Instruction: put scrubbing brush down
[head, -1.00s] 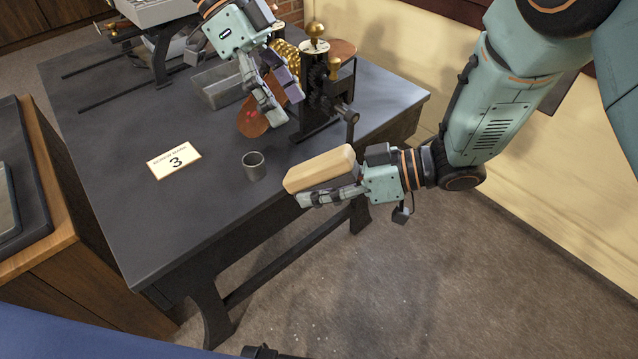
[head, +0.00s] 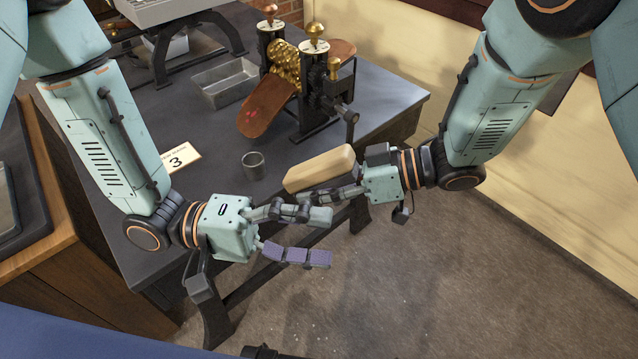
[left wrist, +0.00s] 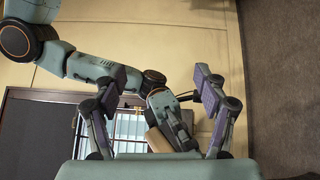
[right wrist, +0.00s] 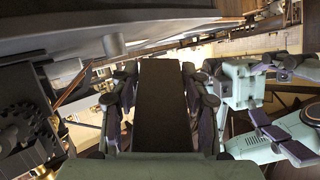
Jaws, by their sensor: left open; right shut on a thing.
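The scrubbing brush (head: 320,168) has a pale wooden block. My right gripper (head: 335,188) is shut on it and holds it in the air past the table's right front edge. Its dark face fills the space between my right fingers in the right wrist view (right wrist: 162,105). My left gripper (head: 318,238) is open and empty, just below and in front of the brush in the head view. Its upper finger overlaps the right fingers there; I cannot tell whether they touch. The left wrist view shows part of the brush (left wrist: 157,139) between my open left fingers.
The dark table (head: 215,125) bears a brass roller machine (head: 290,70), a metal tray (head: 225,85), a small grey cup (head: 253,165) and a partly hidden number card (head: 182,158). Bare table shows around the cup. Open floor (head: 400,290) lies at lower right.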

